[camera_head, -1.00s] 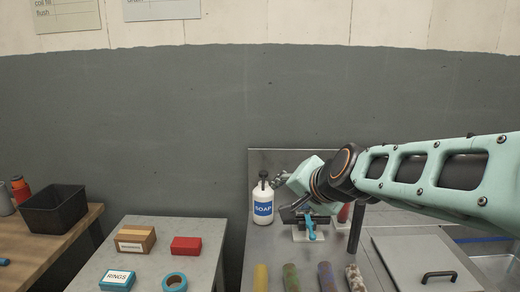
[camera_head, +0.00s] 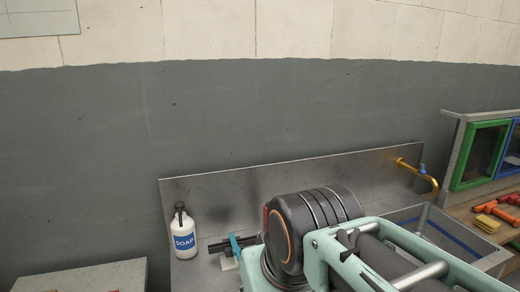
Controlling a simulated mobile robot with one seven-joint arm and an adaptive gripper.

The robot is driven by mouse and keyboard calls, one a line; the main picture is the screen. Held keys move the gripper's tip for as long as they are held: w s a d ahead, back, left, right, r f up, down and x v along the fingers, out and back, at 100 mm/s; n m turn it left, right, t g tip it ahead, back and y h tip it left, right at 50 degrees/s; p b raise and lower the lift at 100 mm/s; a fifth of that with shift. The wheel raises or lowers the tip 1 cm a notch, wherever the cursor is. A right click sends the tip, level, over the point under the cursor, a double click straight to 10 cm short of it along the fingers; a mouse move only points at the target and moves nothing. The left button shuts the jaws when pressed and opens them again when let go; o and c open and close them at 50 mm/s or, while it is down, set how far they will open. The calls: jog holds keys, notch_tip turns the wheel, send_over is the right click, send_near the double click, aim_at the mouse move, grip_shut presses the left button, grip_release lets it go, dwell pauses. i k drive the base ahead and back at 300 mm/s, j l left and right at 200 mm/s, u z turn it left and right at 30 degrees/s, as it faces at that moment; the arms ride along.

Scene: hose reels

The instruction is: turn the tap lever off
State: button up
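The brass tap (camera_head: 421,174) comes out of the steel splashback at the right, above the sink basin. Its small blue lever (camera_head: 422,169) sits on top of the pipe. The lever is too small to tell its exact angle, and no water stream is clear. My mint and black arm fills the lower middle, left of the tap and apart from it.
A white soap bottle (camera_head: 183,236) stands at the left of the steel counter. The sink basin (camera_head: 447,232) lies under the tap. A green-framed cabinet (camera_head: 484,153) and orange parts (camera_head: 505,216) are at the right.

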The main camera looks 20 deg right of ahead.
aim_at(422, 172)
jog(key=z, duration=1.75)
